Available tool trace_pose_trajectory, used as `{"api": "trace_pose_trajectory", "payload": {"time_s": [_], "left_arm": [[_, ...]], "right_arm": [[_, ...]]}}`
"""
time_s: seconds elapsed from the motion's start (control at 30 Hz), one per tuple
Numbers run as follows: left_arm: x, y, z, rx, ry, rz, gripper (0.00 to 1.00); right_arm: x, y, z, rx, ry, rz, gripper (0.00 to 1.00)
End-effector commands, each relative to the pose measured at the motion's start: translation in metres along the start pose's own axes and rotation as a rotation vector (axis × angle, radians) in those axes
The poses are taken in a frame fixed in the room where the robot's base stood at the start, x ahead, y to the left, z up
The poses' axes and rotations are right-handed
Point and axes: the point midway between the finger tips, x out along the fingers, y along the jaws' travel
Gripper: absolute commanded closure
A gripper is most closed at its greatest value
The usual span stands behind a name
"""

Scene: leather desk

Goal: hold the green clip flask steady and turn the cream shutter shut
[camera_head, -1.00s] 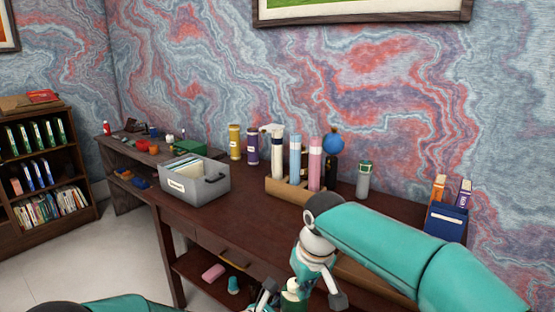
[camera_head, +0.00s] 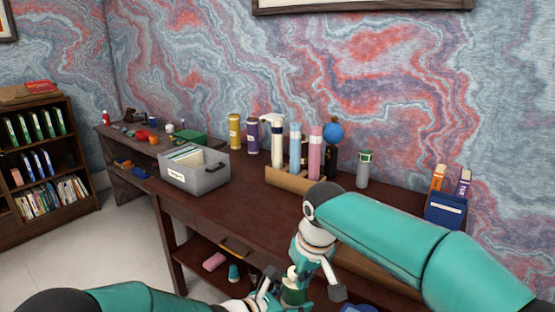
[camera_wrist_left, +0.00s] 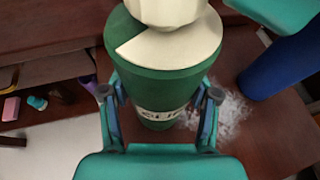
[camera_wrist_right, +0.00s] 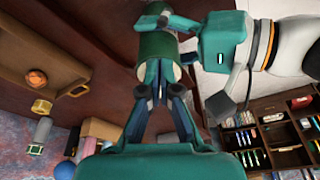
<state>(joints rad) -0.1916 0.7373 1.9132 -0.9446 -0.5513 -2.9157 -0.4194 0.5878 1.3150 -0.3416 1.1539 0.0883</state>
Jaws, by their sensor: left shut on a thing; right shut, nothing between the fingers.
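The green clip flask (camera_head: 293,293) is at the front of the desk in the head view. In the left wrist view, the flask (camera_wrist_left: 160,85) stands upright with a lettered white label, partly hidden. My left gripper (camera_wrist_left: 160,98) is shut around its body. The cream shutter (camera_wrist_left: 178,46) is a wedge covering only part of the green top, with green bare at the left, under a cream knob (camera_wrist_left: 168,10). My right gripper (camera_wrist_right: 160,78) is shut and empty, its fingertips close to the flask's top end. I cannot tell whether they touch it.
A blue cylinder (camera_wrist_left: 285,62) stands right of the flask, beside a pale speckled patch (camera_wrist_left: 225,110). A grey file box (camera_head: 215,175), a holder (camera_head: 290,180) with several tubes and a blue bin (camera_head: 445,213) stand farther back. The desk between is mostly clear.

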Motion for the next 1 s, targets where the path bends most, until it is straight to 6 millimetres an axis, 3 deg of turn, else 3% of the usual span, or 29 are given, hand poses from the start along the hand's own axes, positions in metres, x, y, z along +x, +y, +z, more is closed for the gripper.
{"api": "trace_pose_trajectory", "payload": {"time_s": [0.6, 1.0], "left_arm": [[0.0, 0.002, 0.0, -0.003, 0.0, 0.003, 0.8], [0.0, 0.002, 0.0, -0.003, 0.0, 0.003, 0.8]], "right_arm": [[-0.055, 0.0, -0.015, 0.0, 0.0, 0.001, 1.0], [-0.058, 0.0, -0.015, 0.0, -0.003, 0.001, 1.0]]}}
